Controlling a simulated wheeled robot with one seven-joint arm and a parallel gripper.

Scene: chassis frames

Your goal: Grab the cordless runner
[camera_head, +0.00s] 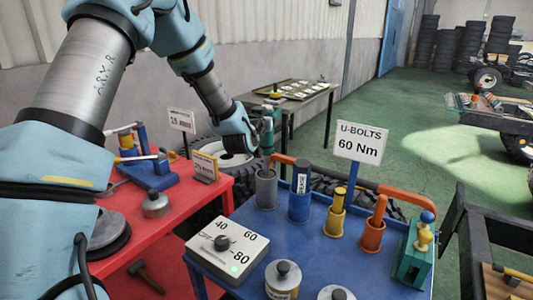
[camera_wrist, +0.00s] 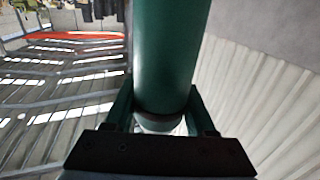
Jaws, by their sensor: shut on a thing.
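My gripper (camera_head: 258,140) is above the back left of the blue cart (camera_head: 222,261), its jaws shut on an upright green cylindrical tool, which looks like the cordless runner (camera_head: 267,127). In the wrist view the dark green body (camera_wrist: 170,50) runs up between the two fingers (camera_wrist: 160,105). The tool's lower end is over or in a grey cup (camera_head: 266,190) on the cart; I cannot tell whether it is clear of the cup. My gripper hides part of the tool.
Along the cart stand a blue cylinder (camera_head: 299,191), a yellow tool (camera_head: 336,213), an orange tool (camera_head: 374,226) and a green block (camera_head: 413,262). A "U-BOLTS 60 Nm" sign (camera_head: 361,142) rises behind. A dial box (camera_head: 228,247) is in front. A red table (camera_head: 190,215) is left.

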